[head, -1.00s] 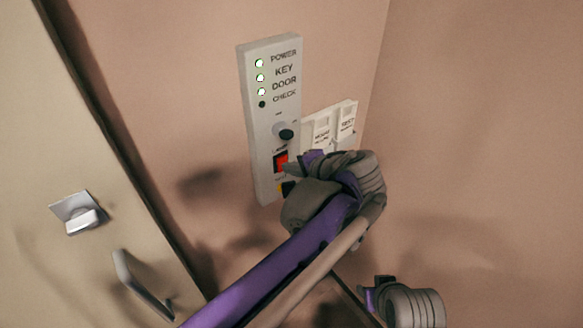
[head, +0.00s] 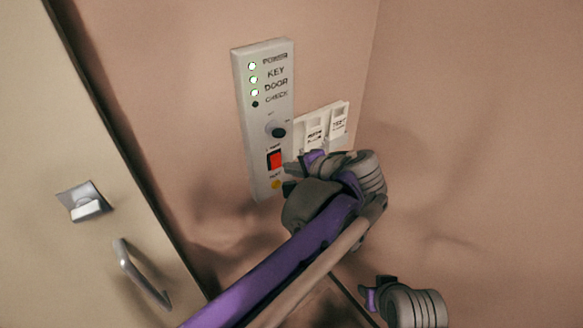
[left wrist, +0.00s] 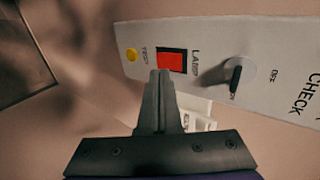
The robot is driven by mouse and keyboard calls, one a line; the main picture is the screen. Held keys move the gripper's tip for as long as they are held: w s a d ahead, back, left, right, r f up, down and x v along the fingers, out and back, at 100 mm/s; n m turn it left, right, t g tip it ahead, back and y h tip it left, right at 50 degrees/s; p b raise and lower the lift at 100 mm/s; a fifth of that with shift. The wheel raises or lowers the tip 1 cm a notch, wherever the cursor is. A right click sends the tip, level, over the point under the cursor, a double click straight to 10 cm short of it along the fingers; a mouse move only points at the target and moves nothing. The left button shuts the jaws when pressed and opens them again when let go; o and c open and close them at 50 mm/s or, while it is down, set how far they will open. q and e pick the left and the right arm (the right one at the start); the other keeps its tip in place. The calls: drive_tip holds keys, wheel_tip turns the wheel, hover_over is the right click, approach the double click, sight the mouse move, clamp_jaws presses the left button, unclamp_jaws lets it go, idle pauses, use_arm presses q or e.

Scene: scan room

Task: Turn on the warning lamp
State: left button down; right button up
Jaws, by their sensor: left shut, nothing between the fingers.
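A white wall panel (head: 266,75) carries a red rocker switch (head: 275,160) in a dark frame, labelled LAMP in the left wrist view. A yellow round button (head: 275,184) sits below the switch. My left gripper (head: 289,168) is shut and empty just right of the switch in the head view. In the left wrist view its fingertips (left wrist: 160,73) lie close to the edge of the red switch (left wrist: 172,61); I cannot tell whether they touch. No separate warning lamp is visible. My right gripper (head: 370,297) is low at the right; its jaws are unclear.
A dark knob (head: 278,132) sits above the switch. The POWER, KEY and DOOR lights (head: 253,79) are green; the CHECK light (head: 255,104) is dark. White wall plates (head: 325,126) are right of the panel. A door with a handle (head: 140,272) stands left.

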use_arm(q)
drive_tip(key=v, duration=1)
drive_tip(key=shift+s+d, duration=0.2)
drive_tip(key=shift+s, duration=0.05)
use_arm(e)
drive_tip(key=shift+s+d+f, duration=0.15)
drive_tip(key=shift+s+f, duration=0.2)
drive_tip(key=shift+s, duration=0.05)
use_arm(q)
drive_tip(key=shift+b, duration=0.3)
